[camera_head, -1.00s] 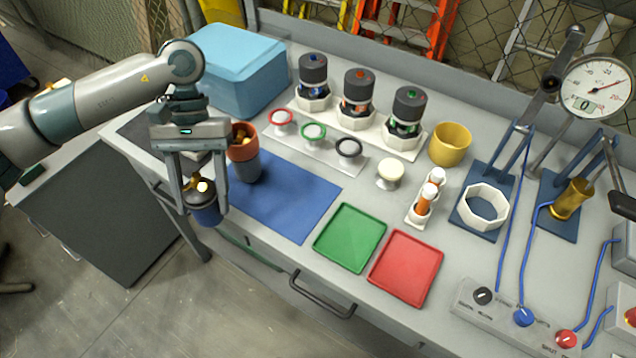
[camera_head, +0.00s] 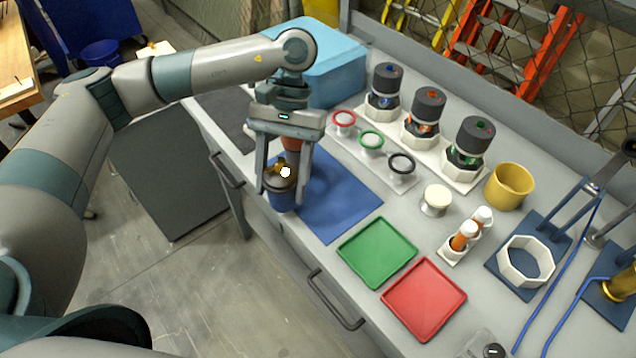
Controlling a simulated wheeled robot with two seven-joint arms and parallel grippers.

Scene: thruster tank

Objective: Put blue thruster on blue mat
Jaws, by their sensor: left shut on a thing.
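The blue thruster (camera_head: 281,197) has a dark blue body, a dark collar and a gold and white top. My left gripper (camera_head: 281,190) points down and is shut on it, one finger on each side. The thruster is upright at the near left edge of the blue mat (camera_head: 345,212). I cannot tell whether its base touches the mat. My right gripper is not in view.
A green tray (camera_head: 377,252) and a red tray (camera_head: 424,298) lie right of the mat. Small colored rings on stands (camera_head: 371,143) and several dark-topped units in white holders (camera_head: 423,118) are behind. A light blue box (camera_head: 335,75) stands behind the gripper.

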